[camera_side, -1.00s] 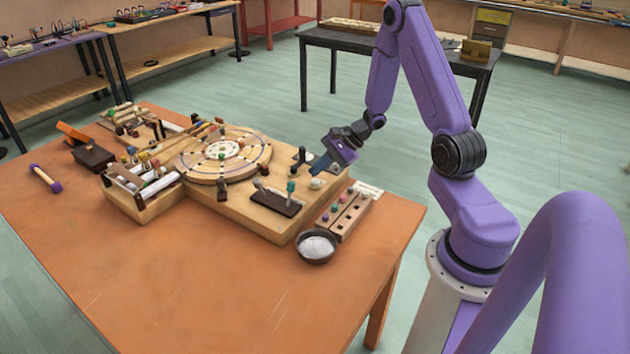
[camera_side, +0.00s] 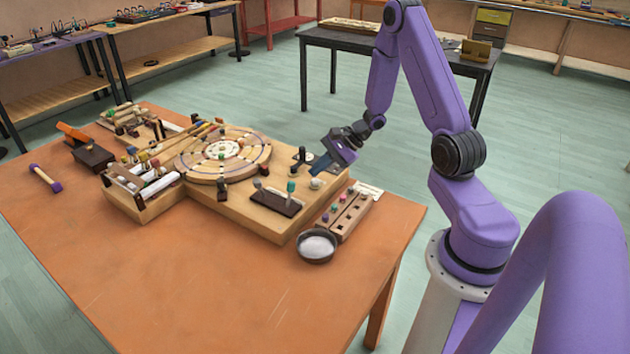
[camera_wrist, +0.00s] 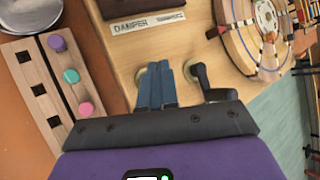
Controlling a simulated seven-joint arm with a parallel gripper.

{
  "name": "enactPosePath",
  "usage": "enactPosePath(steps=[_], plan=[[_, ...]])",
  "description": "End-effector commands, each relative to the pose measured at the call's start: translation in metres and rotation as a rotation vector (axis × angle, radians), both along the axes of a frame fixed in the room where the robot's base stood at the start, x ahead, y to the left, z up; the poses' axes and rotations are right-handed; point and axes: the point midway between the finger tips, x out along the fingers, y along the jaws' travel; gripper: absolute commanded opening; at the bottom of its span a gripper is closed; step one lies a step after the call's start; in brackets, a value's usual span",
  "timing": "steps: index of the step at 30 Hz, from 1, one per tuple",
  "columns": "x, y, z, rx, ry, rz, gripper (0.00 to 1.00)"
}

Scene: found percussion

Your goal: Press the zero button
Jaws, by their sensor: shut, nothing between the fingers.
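My gripper (camera_side: 319,170) is shut and empty, its blue fingers tilted down over the right part of the wooden board. A small pale round button (camera_side: 316,183) sits on the board just below the fingertips in the side view. In the wrist view my gripper's fingertips (camera_wrist: 156,70) lie over a pale round piece and hide most of it. I cannot tell whether they touch it. No zero marking is readable, so I cannot confirm that this is the zero button.
A black crank (camera_wrist: 204,78) stands close beside the fingers. The damper plate (camera_side: 277,202) with upright levers is nearby. A large wheel (camera_side: 247,148) lies left.

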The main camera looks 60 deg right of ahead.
Motion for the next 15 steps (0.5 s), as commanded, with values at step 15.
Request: enactPosePath(steps=[15], plan=[[0.0003, -0.0001, -0.0076, 0.000, -0.001, -0.001, 0.00]])
